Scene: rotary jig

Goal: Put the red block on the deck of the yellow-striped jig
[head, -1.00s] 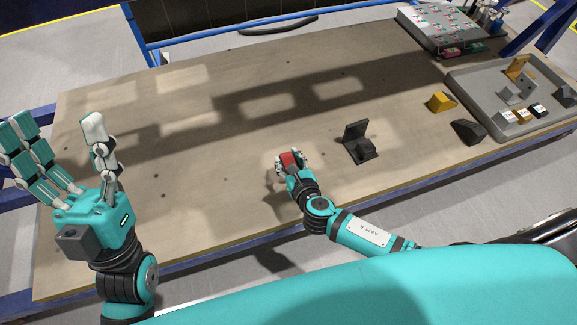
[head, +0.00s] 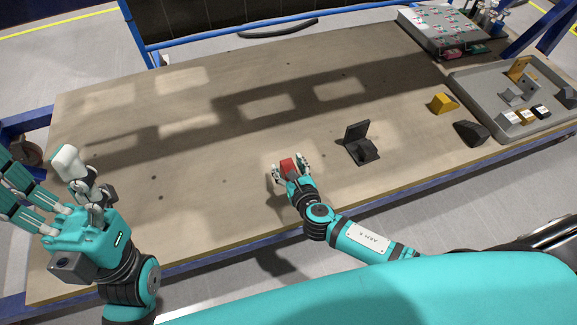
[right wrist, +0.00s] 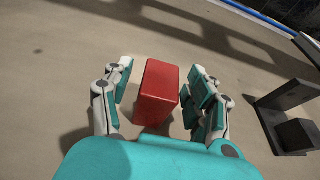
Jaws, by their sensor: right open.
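The red block (head: 287,166) is at the middle front of the table, between the fingers of my right gripper (head: 289,168). In the right wrist view the block (right wrist: 157,92) stands between the spread fingers (right wrist: 160,95), with a gap on each side. It appears to rest on the tabletop. My right gripper is open. My left gripper (head: 38,182) is at the far left, open and empty, partly cut off by the picture edge. I cannot make out a jig with yellow stripes in either view.
A black angled bracket (head: 358,144) stands just right of the block and also shows in the right wrist view (right wrist: 285,100). A yellow wedge (head: 444,103), a dark wedge (head: 470,133) and a grey parts tray (head: 470,88) are farther right.

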